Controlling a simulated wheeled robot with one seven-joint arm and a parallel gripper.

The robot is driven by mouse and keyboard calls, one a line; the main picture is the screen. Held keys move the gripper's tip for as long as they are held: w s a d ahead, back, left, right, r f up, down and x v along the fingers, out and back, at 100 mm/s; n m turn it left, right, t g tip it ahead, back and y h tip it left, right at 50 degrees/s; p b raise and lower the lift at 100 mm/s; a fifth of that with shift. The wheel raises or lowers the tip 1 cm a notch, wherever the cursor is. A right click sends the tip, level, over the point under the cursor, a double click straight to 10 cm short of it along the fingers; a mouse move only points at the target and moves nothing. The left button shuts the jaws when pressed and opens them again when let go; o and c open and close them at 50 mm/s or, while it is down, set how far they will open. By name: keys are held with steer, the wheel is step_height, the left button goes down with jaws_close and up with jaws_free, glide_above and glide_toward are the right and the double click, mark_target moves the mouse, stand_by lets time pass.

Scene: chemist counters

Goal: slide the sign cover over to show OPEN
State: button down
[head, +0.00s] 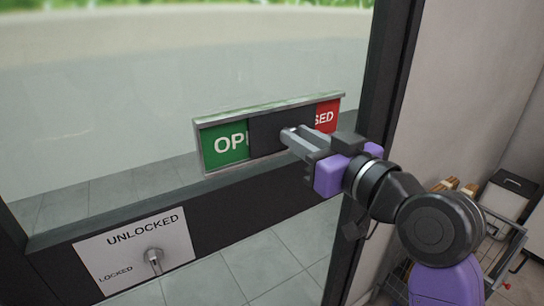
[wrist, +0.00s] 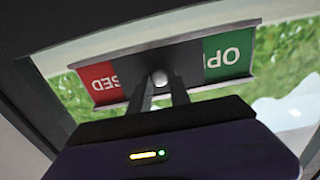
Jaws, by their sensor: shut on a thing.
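The sign (head: 224,143) is a metal-framed strip on the glass door, with a green part reading "OP" at the left and a red part (head: 326,117) reading "SED" at the right. My gripper (head: 290,135) is shut on the cover's small round knob, which shows in the wrist view (wrist: 159,78). The wrist view shows the sign upside down, with the cover (wrist: 135,62) between the red part (wrist: 102,85) and the green part (wrist: 228,54).
Below the sign, the door's dark rail carries a white lock plate (head: 120,250) reading "UNLOCKED" and "LOCKED", with a metal knob (head: 153,257). A dark door frame post (head: 385,75) stands right of the sign. A wire basket (head: 500,245) with items is at the lower right.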

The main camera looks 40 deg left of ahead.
steer(key=w+d, duration=0.1)
steer(key=w, duration=0.1)
steer(key=w+b, duration=0.1)
steer(key=w, duration=0.1)
steer(key=w+d+b, duration=0.1)
steer(key=w, duration=0.1)
steer(key=shift+w+d, duration=0.2)
steer(key=shift+d, duration=0.15)
steer(key=shift+w+d+r, duration=0.1)
steer(key=shift+w+d, duration=0.05)
steer(key=shift+w, duration=0.05)
steer(key=c, duration=1.2)
jaws_free()
steer(key=shift+w, duration=0.1)
steer(key=shift+c, duration=0.2)
glide_toward(313, 119)
steer(key=d, duration=0.1)
steer(key=d+b, duration=0.1)
steer(key=shift+d+f, duration=0.25)
steer(key=shift+d, duration=0.1)
